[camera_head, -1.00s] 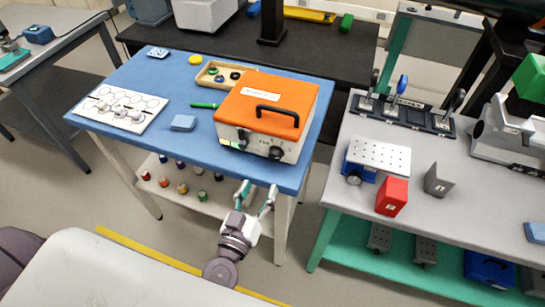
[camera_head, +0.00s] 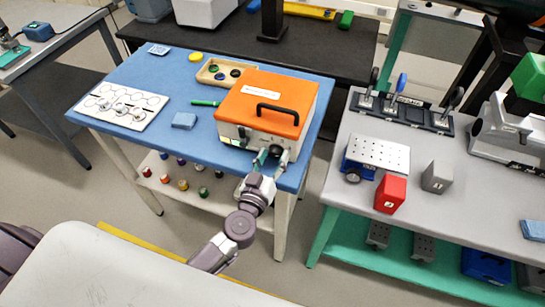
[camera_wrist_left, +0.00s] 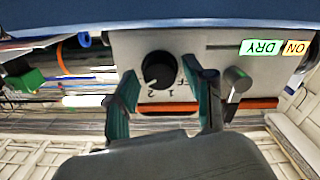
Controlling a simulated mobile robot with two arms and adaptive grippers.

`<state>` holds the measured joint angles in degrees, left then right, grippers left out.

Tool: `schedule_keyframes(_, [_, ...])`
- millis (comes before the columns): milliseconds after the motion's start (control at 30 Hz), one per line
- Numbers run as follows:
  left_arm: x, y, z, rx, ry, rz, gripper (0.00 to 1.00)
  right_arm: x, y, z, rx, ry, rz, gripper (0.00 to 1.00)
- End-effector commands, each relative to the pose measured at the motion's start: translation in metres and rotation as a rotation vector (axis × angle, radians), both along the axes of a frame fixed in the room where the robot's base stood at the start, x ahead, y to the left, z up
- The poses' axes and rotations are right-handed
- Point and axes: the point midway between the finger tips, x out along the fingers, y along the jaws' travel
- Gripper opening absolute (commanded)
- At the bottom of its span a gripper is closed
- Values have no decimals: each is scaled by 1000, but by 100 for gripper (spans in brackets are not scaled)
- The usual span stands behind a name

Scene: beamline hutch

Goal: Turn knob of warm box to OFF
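The warm box (camera_head: 246,100) has an orange lid with a black handle and a pale front panel, and stands at the front right of the blue table. In the left wrist view its black round knob (camera_wrist_left: 158,70) has a white mark and printed characters around it; some are hidden. I cannot tell its setting for sure. My left gripper (camera_head: 273,157) is at the front panel. In the left wrist view its teal-padded fingers (camera_wrist_left: 164,88) are open, one on each side of the knob, with gaps showing. My right gripper is not in view.
A grey metal lever (camera_wrist_left: 237,84) sits beside the knob, close to one finger, near lit DRY and ON labels. A blue block (camera_head: 184,120), green pen (camera_head: 204,103) and wooden tray (camera_head: 219,73) share the blue table (camera_head: 160,90). A grey bench (camera_head: 450,200) stands to the right.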

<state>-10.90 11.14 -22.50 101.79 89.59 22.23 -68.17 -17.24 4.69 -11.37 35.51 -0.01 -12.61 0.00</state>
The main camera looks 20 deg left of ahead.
Motion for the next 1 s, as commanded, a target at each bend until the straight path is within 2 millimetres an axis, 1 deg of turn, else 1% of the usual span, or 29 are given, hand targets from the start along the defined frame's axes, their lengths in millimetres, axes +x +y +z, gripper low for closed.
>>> schedule_keyframes(33, [0,0,0,0,0,0,40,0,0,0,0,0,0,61])
schedule_keyframes(267, [0,0,0,0,0,0,1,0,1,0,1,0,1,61])
schedule_keyframes(467, [0,0,0,-11,0,0,1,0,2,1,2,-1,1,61])
schedule_keyframes(667, [0,0,1,-77,4,0,1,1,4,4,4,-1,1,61])
schedule_keyframes(867, [0,0,1,-217,8,0,1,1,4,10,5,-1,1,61])
schedule_keyframes(1000, [0,0,0,-345,14,0,1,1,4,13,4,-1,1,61])
